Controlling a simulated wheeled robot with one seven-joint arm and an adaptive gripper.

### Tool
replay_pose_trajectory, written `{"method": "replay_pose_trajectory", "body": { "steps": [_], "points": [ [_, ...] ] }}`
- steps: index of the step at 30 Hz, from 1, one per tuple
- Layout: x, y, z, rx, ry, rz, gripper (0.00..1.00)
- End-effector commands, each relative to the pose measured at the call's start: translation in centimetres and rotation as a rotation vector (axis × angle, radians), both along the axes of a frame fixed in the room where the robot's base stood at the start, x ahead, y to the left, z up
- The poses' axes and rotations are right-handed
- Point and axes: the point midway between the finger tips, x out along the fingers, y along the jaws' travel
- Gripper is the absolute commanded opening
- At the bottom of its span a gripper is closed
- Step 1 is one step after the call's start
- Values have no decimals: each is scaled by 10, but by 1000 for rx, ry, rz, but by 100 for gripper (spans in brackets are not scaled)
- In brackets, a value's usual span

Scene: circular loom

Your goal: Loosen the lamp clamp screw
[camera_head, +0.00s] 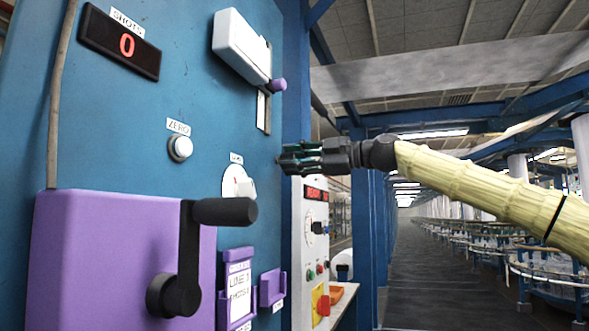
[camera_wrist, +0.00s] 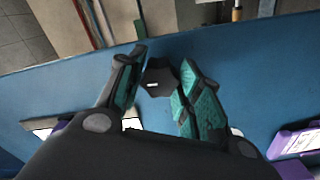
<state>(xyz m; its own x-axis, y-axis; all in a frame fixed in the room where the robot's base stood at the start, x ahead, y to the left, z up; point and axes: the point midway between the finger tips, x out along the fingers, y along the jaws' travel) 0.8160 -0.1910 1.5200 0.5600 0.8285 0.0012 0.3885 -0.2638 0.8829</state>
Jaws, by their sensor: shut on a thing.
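My gripper (camera_head: 284,158) reaches in from the right to the right edge of the blue panel (camera_head: 120,140). In the wrist view my gripper (camera_wrist: 164,72) has its teal-padded fingers on either side of a dark, many-sided knob (camera_wrist: 158,78) with a small white mark, which I take to be the lamp clamp screw. The fingers are shut on it. The head view does not show the knob clearly; the fingers cover that spot. I cannot make out a lamp for certain.
Above is a white housing (camera_head: 240,42) with a purple knob (camera_head: 278,86). Below are a white dial (camera_head: 236,182), a purple box (camera_head: 110,260) with a black crank (camera_head: 190,255), and purple holders (camera_head: 271,288). A control cabinet (camera_head: 304,235) stands behind. The aisle (camera_head: 440,265) is clear.

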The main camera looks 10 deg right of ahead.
Motion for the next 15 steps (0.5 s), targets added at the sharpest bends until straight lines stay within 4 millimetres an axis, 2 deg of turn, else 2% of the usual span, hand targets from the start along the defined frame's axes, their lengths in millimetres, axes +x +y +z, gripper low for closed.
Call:
{"method": "replay_pose_trajectory", "body": {
  "steps": [2,3,6,15],
  "points": [
    [0,0,-1,-44,-67,-1,6],
    [0,0,0,-58,-87,-1,36],
    [0,0,1,-54,-81,-1,54],
    [0,0,0,-52,-77,0,54]
  ]
}}
